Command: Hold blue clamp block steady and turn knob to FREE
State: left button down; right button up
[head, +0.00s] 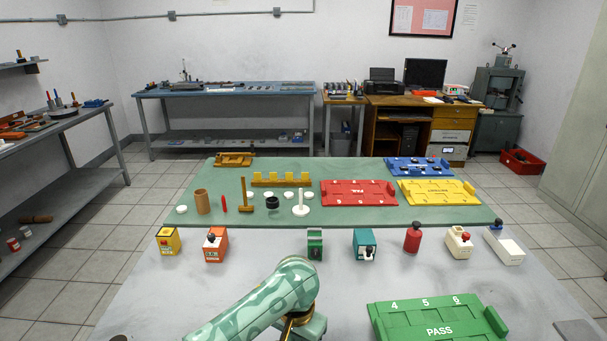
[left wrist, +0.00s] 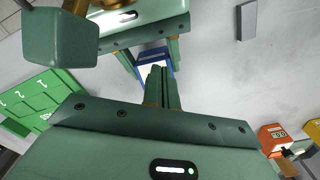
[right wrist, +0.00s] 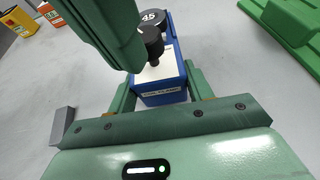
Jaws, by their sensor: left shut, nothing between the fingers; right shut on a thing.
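The blue clamp block (right wrist: 160,93) stands in the right wrist view with a white top and a label on its near face. Black round parts rise from it: a knob (right wrist: 152,42) and, behind it, a disc (right wrist: 150,18) marked 45. My right gripper (right wrist: 158,98) is shut on the block, one finger on each side. The block (left wrist: 154,55) also shows in the left wrist view, partly covered by my left gripper (left wrist: 160,72), whose fingers are together and empty, pointing at it. The knob's setting is unreadable. In the head view my left arm reaches in low; the block is hidden.
A green PASS tray (head: 440,331) lies at the front right. A grey block (right wrist: 62,125) is left of my right gripper. Grey tabletop between is clear.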

pick_arm(q)
jog(key=shift+s+d+r, duration=0.1)
jog(key=shift+d, duration=0.15)
pick_arm(e)
jog(key=shift+s+a+f, duration=0.1)
jog(key=shift+s, duration=0.05)
pick_arm(q)
jog(key=shift+s, duration=0.1)
jog(key=r, duration=0.6)
jog(key=shift+s+a, duration=0.25)
jog(key=shift+f, duration=0.1)
pick_arm(e)
jog(key=o, duration=1.3)
jog(key=shift+c, duration=0.2)
